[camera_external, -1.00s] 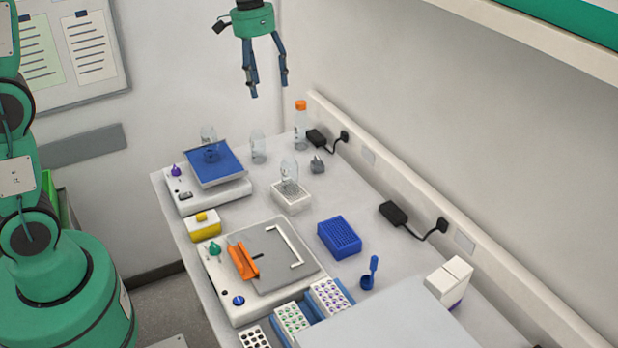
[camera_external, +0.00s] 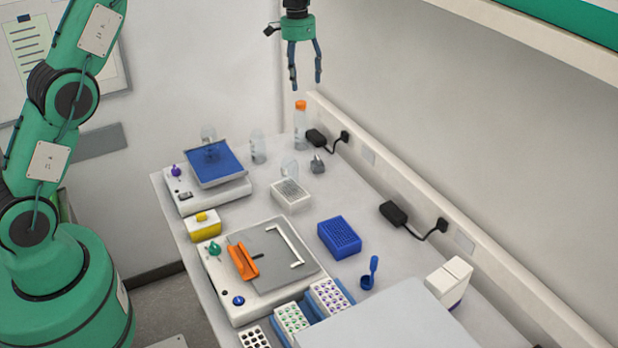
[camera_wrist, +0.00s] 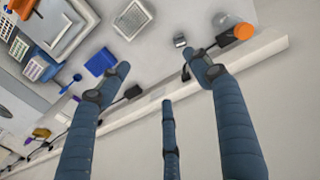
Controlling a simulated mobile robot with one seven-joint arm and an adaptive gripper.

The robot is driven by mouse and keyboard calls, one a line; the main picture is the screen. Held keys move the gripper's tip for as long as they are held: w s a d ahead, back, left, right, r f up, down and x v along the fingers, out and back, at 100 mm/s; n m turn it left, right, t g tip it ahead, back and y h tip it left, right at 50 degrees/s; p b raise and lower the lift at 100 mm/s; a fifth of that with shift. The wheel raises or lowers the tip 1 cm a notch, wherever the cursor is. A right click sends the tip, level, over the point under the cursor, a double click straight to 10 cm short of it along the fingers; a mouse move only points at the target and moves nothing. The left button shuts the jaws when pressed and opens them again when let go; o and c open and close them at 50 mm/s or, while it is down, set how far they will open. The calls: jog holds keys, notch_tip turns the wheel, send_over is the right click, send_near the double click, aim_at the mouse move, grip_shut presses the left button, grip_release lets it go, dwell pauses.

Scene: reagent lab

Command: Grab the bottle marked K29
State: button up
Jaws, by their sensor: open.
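Several bottles stand on the bench, and no K29 mark is readable on any. A clear bottle with an orange cap (camera_external: 300,124) stands upright at the far right corner; it also shows in the wrist view (camera_wrist: 243,31), at the upper right beyond a fingertip. A clear bottle (camera_external: 258,148) stands to its left. A faint clear vessel (camera_external: 289,168) shows at the white block. My gripper (camera_external: 306,85) is open and empty, pointing down, high above the far bench end. Its fingers also show in the wrist view (camera_wrist: 163,75).
The white block (camera_external: 291,196) and blue rack (camera_external: 339,238) stand mid-bench. A shaker with a blue platform (camera_external: 215,163) is at the left. Black adapters (camera_external: 316,138) and cables line the right wall edge. An overhead shelf (camera_external: 540,40) juts out at upper right.

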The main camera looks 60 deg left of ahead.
jog(key=w+a+f, duration=0.5)
jog(key=a+f, duration=0.2)
jog(key=a, duration=0.1)
jog(key=y, duration=0.1)
send_over(301, 113)
jog(key=a, duration=0.1)
jog(key=shift+n, duration=0.4)
jog(key=f, duration=0.5)
jog(key=w+f, duration=0.1)
jog(key=f, duration=0.2)
jog(key=shift+a+f+p, duration=0.15)
jog(key=shift+f+p, duration=0.05)
jog(key=shift+p, duration=0.15)
jog(key=shift+s, duration=0.1)
jog(key=shift+f, duration=4.3)
jog(key=shift+f, duration=0.1)
jog(key=shift+a+f+p, duration=0.1)
jog(key=shift+f+p, duration=0.55)
jog(key=shift+f, duration=1.85)
